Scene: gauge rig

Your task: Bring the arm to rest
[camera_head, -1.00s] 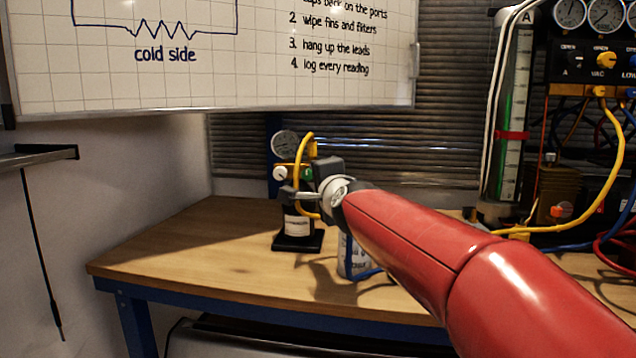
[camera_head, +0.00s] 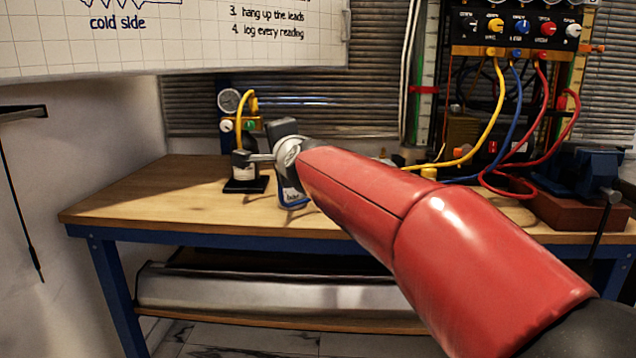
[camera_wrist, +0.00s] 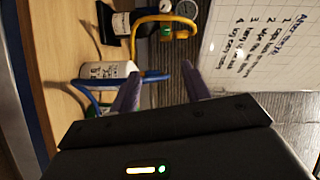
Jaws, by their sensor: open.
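My arm is red and reaches from the lower right over the workbench (camera_head: 150,200) in the head view. My gripper (camera_head: 252,158) is at its far end, above the bench top, partly hidden by my own wrist.
A gauge stand (camera_head: 229,100) with a yellow hose and a bottle on a black base stand near the gripper. A white and blue container (camera_head: 291,196) stands below my wrist. A whiteboard (camera_head: 200,45) hangs above. A manifold (camera_head: 520,28) with coloured hoses and a vise (camera_head: 592,172) stand at right.

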